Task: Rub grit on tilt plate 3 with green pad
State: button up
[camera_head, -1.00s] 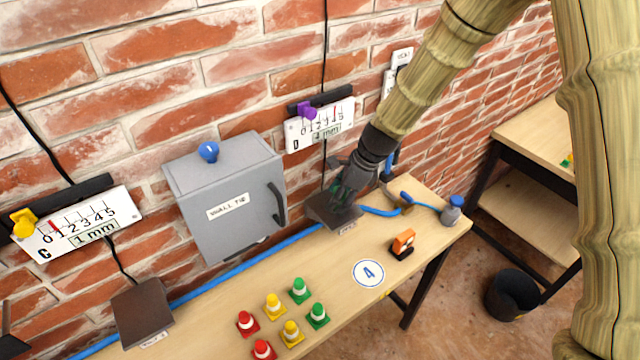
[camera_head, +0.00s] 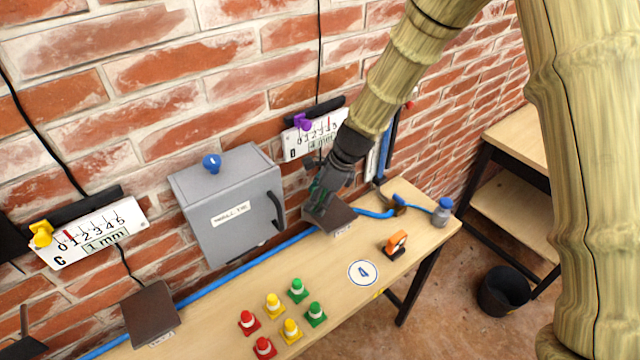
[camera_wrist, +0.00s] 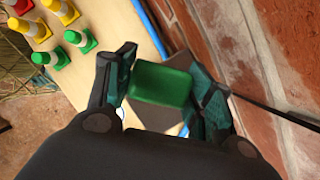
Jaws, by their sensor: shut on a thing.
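My gripper (camera_head: 318,203) is over the left part of a dark brown plate (camera_head: 338,219) at the back of the bench by the wall. In the wrist view my gripper (camera_wrist: 165,80) is shut on the green pad (camera_wrist: 160,86), a block between its two fingers. Part of the plate shows behind the pad. I cannot tell whether pad and plate touch. The small label on this plate is too small to read, and I cannot make out grit. A second brown plate (camera_head: 150,314) lies at the lower left, its label also unreadable.
A grey wall box (camera_head: 230,205) stands left of my gripper. Gauge D (camera_head: 314,135) and gauge C (camera_head: 90,235) hang on the wall. Several small cones (camera_head: 290,330), an orange item (camera_head: 396,243) and a blue-capped bottle (camera_head: 442,212) stand on the bench. A blue hose (camera_head: 250,265) runs along the back.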

jog(key=shift+d+r+p, duration=0.1)
jog(key=shift+r+p, duration=0.95)
jog(key=shift+r, duration=0.75)
